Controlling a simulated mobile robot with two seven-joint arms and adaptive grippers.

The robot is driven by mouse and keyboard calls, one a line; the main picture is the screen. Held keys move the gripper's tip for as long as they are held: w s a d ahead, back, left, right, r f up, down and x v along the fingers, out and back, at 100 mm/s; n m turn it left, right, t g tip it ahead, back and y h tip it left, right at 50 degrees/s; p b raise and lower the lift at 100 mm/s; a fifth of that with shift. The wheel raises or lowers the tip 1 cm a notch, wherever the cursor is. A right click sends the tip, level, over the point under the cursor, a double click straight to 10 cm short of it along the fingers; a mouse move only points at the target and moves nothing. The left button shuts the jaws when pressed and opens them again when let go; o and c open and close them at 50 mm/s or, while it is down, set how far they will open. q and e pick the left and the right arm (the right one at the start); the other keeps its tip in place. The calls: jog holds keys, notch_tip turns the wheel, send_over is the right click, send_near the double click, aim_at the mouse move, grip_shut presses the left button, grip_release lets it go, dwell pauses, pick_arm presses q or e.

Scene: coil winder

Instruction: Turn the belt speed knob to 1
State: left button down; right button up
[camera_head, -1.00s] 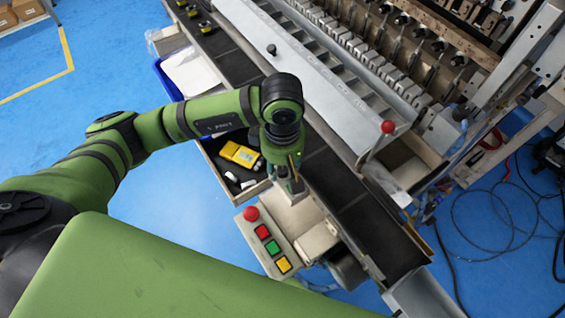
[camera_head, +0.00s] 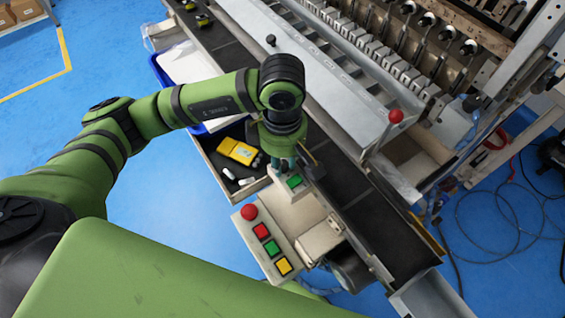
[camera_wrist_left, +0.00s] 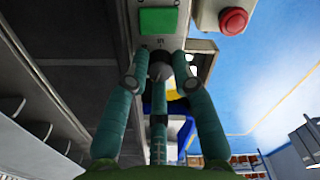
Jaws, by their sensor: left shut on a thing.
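The belt speed knob (camera_wrist_left: 160,66) is a small grey-black knob on a light control box in the left wrist view. Some small markings beside it are too small to read with certainty. A green button (camera_wrist_left: 158,20) sits beyond it on the same box. The knob is hidden there. My right gripper is not in view.
A button box with a red mushroom button (camera_head: 249,212) and red, green and yellow buttons stands near the gripper. The dark conveyor belt (camera_head: 375,222) runs along its right. An open drawer holds a yellow device (camera_head: 238,151). The winding machine (camera_head: 400,75) stands behind.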

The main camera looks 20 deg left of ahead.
pick_arm(q)
jog(key=shift+n+b, duration=0.65)
jog(key=shift+n, duration=0.15)
jog(key=c, duration=1.3)
grip_release()
